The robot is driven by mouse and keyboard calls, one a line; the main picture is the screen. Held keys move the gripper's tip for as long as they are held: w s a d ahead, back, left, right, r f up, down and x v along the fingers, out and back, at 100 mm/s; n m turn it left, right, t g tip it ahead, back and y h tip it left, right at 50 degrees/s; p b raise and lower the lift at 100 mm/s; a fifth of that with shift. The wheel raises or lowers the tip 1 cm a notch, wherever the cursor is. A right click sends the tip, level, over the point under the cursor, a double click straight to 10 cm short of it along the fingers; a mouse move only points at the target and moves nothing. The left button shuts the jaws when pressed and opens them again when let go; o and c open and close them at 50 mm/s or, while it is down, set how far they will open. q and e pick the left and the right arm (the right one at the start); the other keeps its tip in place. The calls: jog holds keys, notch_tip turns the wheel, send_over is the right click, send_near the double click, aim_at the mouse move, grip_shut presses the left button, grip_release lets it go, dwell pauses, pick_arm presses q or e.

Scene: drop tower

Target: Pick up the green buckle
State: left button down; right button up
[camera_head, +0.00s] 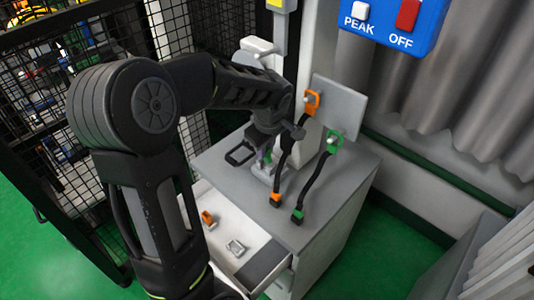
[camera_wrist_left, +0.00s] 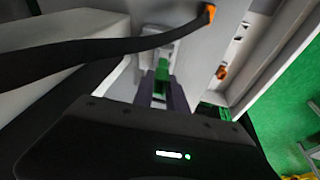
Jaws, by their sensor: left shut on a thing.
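My left gripper (camera_head: 268,160) is over the top of the grey cabinet, beside the post. In the left wrist view its fingers (camera_wrist_left: 162,88) are closed around a green piece, the green buckle (camera_wrist_left: 162,72). In the head view only a small bit of green (camera_head: 268,156) shows at the fingers, mostly hidden by the gripper. Another green buckle end (camera_head: 297,216) lies on the cabinet top on a black strap, below a green fitting (camera_head: 333,142) on the upright plate. My right gripper is not in view.
A black strap with an orange end (camera_head: 275,200) hangs from an orange fitting (camera_head: 311,102) close to my gripper. The open drawer (camera_head: 262,262) holds an orange piece (camera_head: 207,218) and a silver piece (camera_head: 236,248). A mesh fence (camera_head: 60,90) stands at left.

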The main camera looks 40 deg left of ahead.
pick_arm(q)
jog(key=s+a+b, duration=0.1)
jog(key=s+b, duration=0.1)
jog(key=s, duration=1.5)
jog(key=shift+a+f, duration=0.15)
jog(key=shift+a, duration=0.1)
jog(key=shift+s, duration=0.15)
